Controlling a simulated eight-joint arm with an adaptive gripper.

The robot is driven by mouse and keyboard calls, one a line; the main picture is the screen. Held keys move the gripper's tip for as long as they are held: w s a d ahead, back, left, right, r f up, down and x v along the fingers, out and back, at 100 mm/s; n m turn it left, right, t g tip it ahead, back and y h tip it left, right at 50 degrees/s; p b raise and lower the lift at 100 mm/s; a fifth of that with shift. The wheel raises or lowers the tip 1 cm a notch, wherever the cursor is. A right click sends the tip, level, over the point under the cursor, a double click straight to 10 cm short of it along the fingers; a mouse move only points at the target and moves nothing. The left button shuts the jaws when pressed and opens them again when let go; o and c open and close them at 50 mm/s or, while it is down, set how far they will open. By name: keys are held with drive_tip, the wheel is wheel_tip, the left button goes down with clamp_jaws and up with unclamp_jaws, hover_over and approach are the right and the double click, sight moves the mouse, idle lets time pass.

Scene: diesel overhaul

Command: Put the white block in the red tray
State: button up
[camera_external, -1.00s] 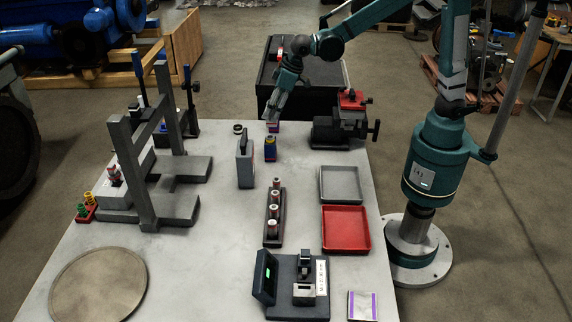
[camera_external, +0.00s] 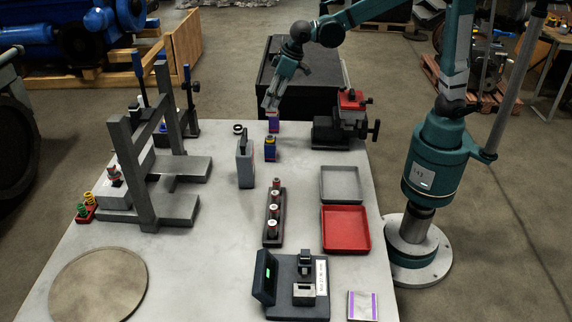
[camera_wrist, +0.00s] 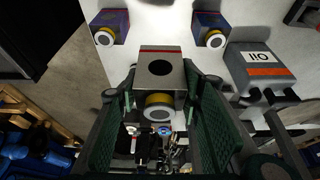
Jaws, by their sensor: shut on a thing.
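My gripper (camera_wrist: 163,100) is shut on a pale grey block (camera_wrist: 160,65) with a dark round hole, a dark red band at one edge and a yellow-ringed round end. I cannot tell for sure that this is the white block; no other plainly white block shows. The red tray (camera_external: 346,229) lies at the right of the table, apart from my gripper, and looks empty.
Two blue blocks with yellow-ringed ends (camera_wrist: 108,24) (camera_wrist: 210,26) and an oil can (camera_wrist: 262,66) stand near. A grey tray (camera_external: 341,184) lies behind the red one. A vise (camera_external: 340,128), a rack of cylinders (camera_external: 273,216) and a scale (camera_external: 298,288) are around.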

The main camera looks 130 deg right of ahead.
drive_tip(key=w+a+n+y+p, duration=0.15)
drive_tip(key=w+a, duration=0.25)
drive_tip(key=a, duration=0.5)
drive_tip(key=w+a+n+t+p, duration=0.1)
drive_tip(key=w+a+n+p, duration=0.15)
drive_tip(key=w+a, duration=0.45)
drive_tip(key=w+a+n+p, duration=0.1)
drive_tip(key=w+a+p, duration=0.15)
drive_tip(key=a, duration=0.85)
drive_tip(key=w+a+n+y+p, duration=0.2)
drive_tip(key=a+n+p, duration=0.35)
drive_tip(key=a, duration=2.05)
drive_tip(key=shift+m, duration=0.75)
drive_tip(key=shift+a+f+p, duration=0.25)
drive_tip(key=shift+f+p, duration=0.05)
drive_tip(key=shift+f, duration=0.8)
drive_tip(key=shift+a+f+p, duration=0.2)
drive_tip(key=shift+f+p, duration=0.1)
drive_tip(key=shift+f, duration=0.8)
drive_tip(key=shift+f, duration=2.9)
drive_tip(key=shift+f, duration=0.15)
drive_tip(key=shift+f, duration=1.95)
